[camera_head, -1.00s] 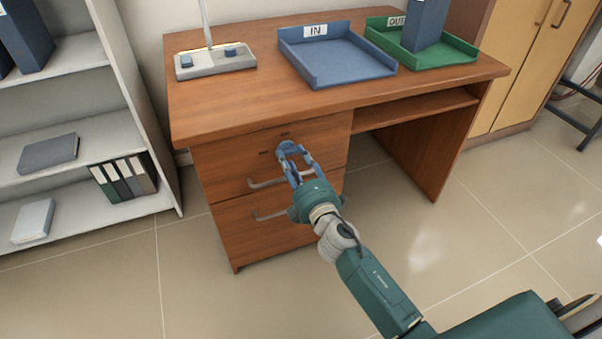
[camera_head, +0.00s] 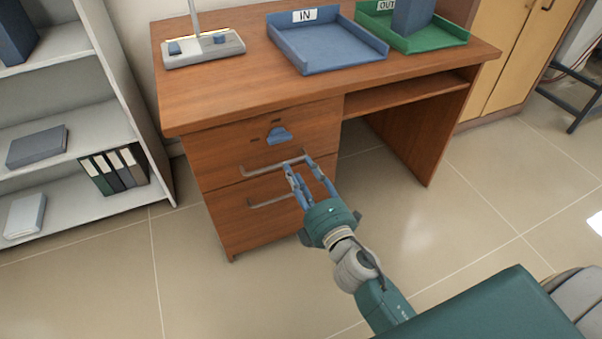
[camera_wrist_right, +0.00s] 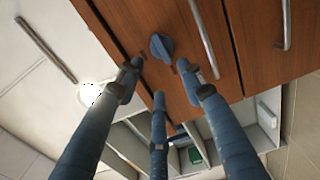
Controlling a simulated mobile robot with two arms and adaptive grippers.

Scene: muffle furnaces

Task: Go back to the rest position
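My right gripper (camera_head: 297,164) is open and empty in front of the wooden desk's drawers, with its fingers spread. In the head view its fingertips overlap the upper drawer handle (camera_head: 262,170); I cannot tell from there whether they touch it. A blue knob (camera_head: 278,135) sits on the upper drawer front, above the handle and apart from the fingers. In the right wrist view the knob (camera_wrist_right: 161,47) stands beyond the spread fingers (camera_wrist_right: 160,80), with nothing between them. My left gripper is in neither view.
The desk (camera_head: 240,92) carries a lamp base (camera_head: 203,50), a blue IN tray (camera_head: 325,45) and a green OUT tray (camera_head: 440,38) with a blue binder (camera_head: 412,15). A shelf (camera_head: 80,130) stands at left. The floor (camera_head: 430,220) right of my arm is clear.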

